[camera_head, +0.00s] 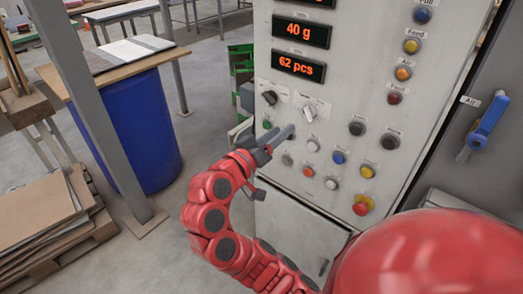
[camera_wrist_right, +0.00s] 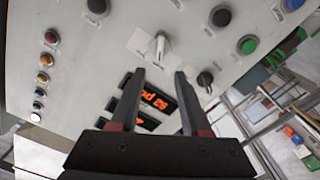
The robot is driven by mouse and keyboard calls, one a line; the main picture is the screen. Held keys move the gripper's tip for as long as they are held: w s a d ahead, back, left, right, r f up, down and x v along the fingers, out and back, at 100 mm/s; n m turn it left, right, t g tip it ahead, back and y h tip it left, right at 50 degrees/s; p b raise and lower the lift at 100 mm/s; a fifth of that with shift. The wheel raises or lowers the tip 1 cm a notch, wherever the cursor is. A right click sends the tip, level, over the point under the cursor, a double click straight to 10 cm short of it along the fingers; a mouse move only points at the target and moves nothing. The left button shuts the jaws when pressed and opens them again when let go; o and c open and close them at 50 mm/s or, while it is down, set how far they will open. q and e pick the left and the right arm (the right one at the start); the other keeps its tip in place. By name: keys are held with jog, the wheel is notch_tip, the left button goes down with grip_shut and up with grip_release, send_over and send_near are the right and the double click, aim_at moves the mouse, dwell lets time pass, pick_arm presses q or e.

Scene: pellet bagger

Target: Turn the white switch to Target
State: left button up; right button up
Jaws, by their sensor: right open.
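The white switch (camera_head: 309,112) is a rotary knob on the upper left of the grey control panel, below the red-digit displays. In the right wrist view the white switch (camera_wrist_right: 160,47) stands just beyond and between the fingertips, with no visible contact. The lettering on its plate is too small to read. My right gripper (camera_head: 284,134) is open in front of the panel, below and left of the white switch; both fingers also show in the right wrist view (camera_wrist_right: 161,72). A black rotary switch (camera_head: 269,97) sits left of the white one. My left gripper is out of view.
The displays (camera_head: 299,67) read 40 g and 62 pcs. A blue handle (camera_head: 487,122) is at right. A blue barrel (camera_head: 137,130) stands left.

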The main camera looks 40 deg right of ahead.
jog(key=v, duration=0.7)
jog(key=shift+b, duration=0.3)
jog(key=shift+a, duration=0.1)
